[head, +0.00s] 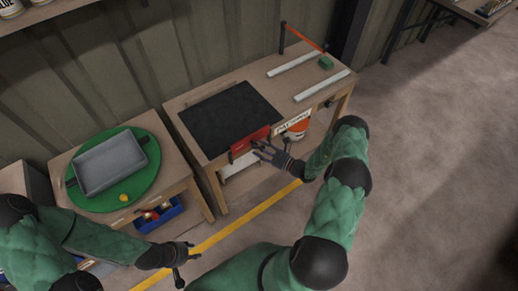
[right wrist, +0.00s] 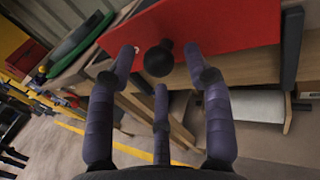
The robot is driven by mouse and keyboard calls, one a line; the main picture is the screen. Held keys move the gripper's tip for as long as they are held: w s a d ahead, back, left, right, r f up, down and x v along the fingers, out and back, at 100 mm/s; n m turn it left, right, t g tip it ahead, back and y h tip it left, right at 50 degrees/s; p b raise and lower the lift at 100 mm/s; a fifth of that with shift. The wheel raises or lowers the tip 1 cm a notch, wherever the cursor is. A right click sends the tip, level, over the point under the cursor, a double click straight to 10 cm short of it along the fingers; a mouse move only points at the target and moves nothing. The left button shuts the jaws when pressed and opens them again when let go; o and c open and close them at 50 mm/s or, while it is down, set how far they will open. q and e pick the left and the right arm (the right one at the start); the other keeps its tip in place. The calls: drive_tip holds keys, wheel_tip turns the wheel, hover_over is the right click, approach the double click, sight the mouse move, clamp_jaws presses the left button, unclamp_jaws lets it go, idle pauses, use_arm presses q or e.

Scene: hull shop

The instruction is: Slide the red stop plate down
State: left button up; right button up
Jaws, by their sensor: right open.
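The red stop plate (head: 250,142) stands on edge at the front of the workbench, between dark side guides. In the right wrist view the red plate (right wrist: 235,28) fills the top, with a round black knob (right wrist: 158,60) on its face. My right gripper (head: 262,150) is at the plate's front. In the right wrist view its fingers (right wrist: 160,72) are spread around the knob, with gaps showing. My left gripper (head: 186,262) hangs low in front of the left table, its fingers apart and empty.
The bench (head: 191,145) carries a black mat (head: 228,115), two pale rails (head: 295,64) and a green block (head: 325,62). A left table holds a green round board (head: 92,200) with a grey tray (head: 75,170). A yellow line (head: 245,214) crosses the floor. Open floor lies right.

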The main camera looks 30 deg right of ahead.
drive_tip(key=shift+w+a, duration=0.15)
drive_tip(key=shift+w, duration=0.1)
clamp_jaws()
wheel_tip(320, 180, down, 5)
drive_tip(key=b, duration=0.3)
drive_tip(key=shift+s+a, duration=0.1)
drive_tip(key=shift+c, duration=1.3)
unclamp_jaws()
drive_tip(key=shift+o, duration=1.3)
drive_tip(key=shift+f, duration=0.1)
